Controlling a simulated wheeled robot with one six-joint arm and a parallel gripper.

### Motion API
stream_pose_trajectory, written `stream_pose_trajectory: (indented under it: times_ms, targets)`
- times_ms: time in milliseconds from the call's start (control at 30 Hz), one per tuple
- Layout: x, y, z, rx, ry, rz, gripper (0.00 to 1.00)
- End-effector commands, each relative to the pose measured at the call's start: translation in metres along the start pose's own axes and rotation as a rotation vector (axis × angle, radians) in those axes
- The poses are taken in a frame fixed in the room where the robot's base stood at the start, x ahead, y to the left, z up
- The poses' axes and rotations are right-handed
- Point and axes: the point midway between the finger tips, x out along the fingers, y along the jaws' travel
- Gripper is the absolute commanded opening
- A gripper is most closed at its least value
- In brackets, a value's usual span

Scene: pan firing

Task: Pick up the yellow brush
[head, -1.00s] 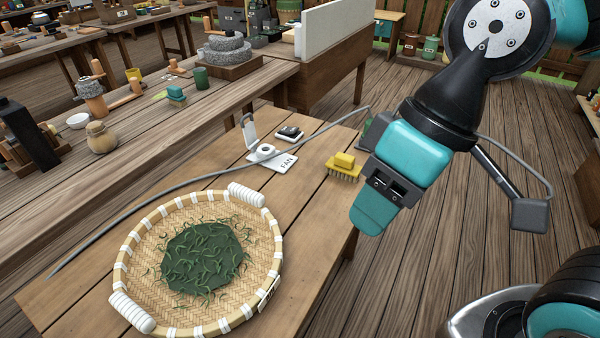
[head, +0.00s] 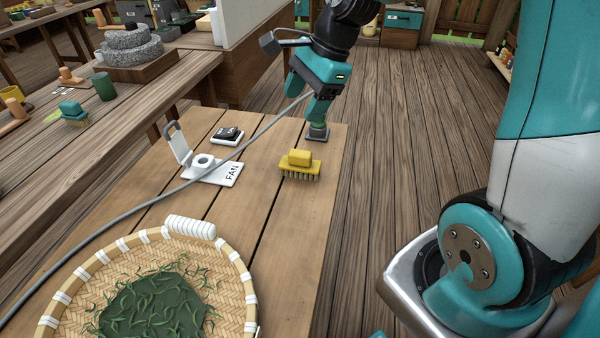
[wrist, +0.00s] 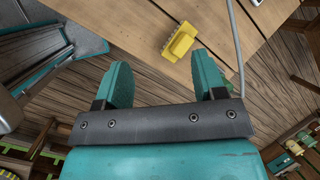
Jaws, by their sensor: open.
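The yellow brush (head: 299,164) lies on the wooden table near its right edge, bristles down, with a yellow block on top. In the wrist view the brush (wrist: 180,42) shows beyond my fingertips, closer to the right finger. My gripper (head: 304,104) is open and empty, behind the brush at the table's far end and apart from it. Both fingers (wrist: 164,78) show spread in the wrist view.
A grey cable (head: 245,143) crosses the table beside my gripper. A white FAN plate (head: 222,172) and a small black-and-white item (head: 228,135) sit left of the brush. A woven basket (head: 240,285) with green leaves is in front. A small dark-based object (head: 317,133) stands at the far corner.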

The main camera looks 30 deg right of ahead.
Motion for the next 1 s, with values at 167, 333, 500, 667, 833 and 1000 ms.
stream_pose_trajectory:
  times_ms: [167,333,500,667,833,1000]
  targets:
    - [0.023,-0.021,-0.078,0.557,0.019,-0.055,0.64]
    - [0.031,-0.026,-0.109,0.792,0.021,-0.080,0.64]
    - [0.056,-0.028,-0.115,0.826,0.020,-0.080,0.64]
    - [0.093,-0.030,-0.116,0.823,0.021,-0.079,0.64]
    - [0.128,-0.033,-0.117,0.822,0.020,-0.080,0.64]
    - [0.147,-0.035,-0.118,0.821,0.021,-0.084,0.64]
